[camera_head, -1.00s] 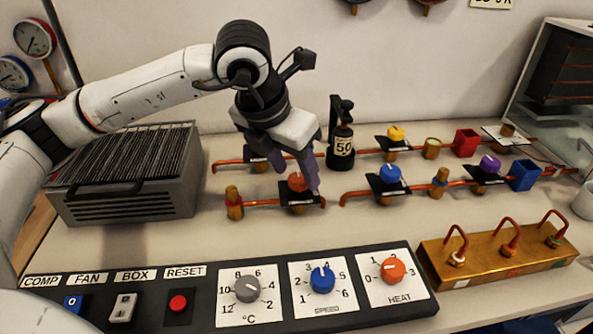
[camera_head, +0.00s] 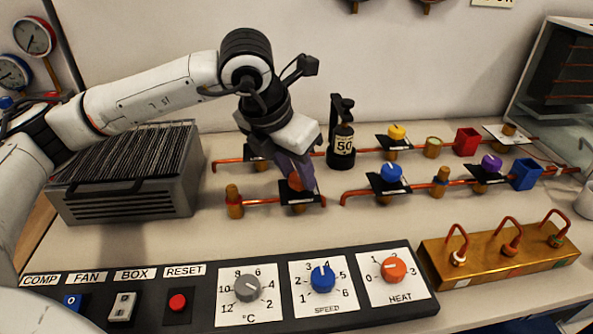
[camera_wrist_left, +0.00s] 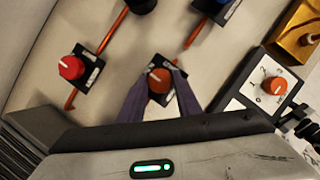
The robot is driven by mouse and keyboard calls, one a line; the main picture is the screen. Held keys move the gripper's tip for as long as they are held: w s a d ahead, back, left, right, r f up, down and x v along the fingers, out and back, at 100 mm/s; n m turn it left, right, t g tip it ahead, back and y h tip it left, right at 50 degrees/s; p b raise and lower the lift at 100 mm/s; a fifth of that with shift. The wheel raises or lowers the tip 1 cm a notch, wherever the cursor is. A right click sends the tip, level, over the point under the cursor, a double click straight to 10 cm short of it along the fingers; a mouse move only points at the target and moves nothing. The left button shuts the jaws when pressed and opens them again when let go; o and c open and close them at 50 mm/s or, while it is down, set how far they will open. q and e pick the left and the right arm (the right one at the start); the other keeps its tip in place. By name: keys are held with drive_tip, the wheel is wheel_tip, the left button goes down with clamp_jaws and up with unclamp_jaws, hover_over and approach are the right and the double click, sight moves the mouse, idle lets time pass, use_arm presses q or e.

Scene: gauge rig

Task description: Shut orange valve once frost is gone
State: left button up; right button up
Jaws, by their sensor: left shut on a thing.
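The orange valve (camera_head: 293,184) is a round knob on a black plate, on the front copper pipe left of the middle. In the left wrist view the orange valve (camera_wrist_left: 159,80) shows a short white mark on its top. My left gripper (camera_head: 301,184) comes down from above, its purple fingers on either side of the knob. In the wrist view the left gripper (camera_wrist_left: 158,83) is shut on it. The fingers hide part of the knob in the head view. I cannot make out frost on the pipes. My right gripper is not in view.
A red valve (camera_wrist_left: 71,67) sits close by on the back pipe. A blue valve (camera_head: 390,174), a yellow valve (camera_head: 396,132) and a black weight marked 50 (camera_head: 343,143) stand to the right. The control panel (camera_head: 200,318) lies in front; a finned grey unit (camera_head: 130,205) stands left.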

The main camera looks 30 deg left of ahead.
use_arm(q)
drive_tip(key=shift+f+m+b, duration=0.1)
drive_tip(key=shift+m+b, duration=0.25)
drive_tip(key=shift+m, duration=0.15)
drive_tip(key=shift+w+a+m+h+b, duration=0.15)
drive_tip(key=shift+m+h+b, duration=0.45)
drive_tip(key=shift+m, duration=0.5)
drive_tip(key=shift+m+g+h, duration=0.3)
drive_tip(key=shift+m+h, duration=0.1)
drive_tip(key=shift+m, duration=0.6)
drive_tip(key=shift+a+m+g, duration=0.1)
drive_tip(key=shift+m+g, duration=0.2)
drive_tip(key=shift+m, duration=0.6)
drive_tip(key=m, duration=0.2)
drive_tip(key=m+g+h+p, duration=0.1)
drive_tip(key=m, duration=0.1)
drive_tip(key=m+g, duration=0.1)
drive_tip(key=m, duration=0.1)
drive_tip(key=shift+w+r+h, duration=0.2)
drive_tip(key=shift+r+h, duration=0.05)
drive_tip(key=shift+h, duration=0.05)
drive_tip(key=m+g+p, duration=0.1)
drive_tip(key=m, duration=0.1)
drive_tip(key=shift+w+m, duration=0.1)
drive_tip(key=shift+m, duration=0.2)
drive_tip(key=shift+m+g, duration=0.3)
drive_tip(key=shift+m, duration=0.8)
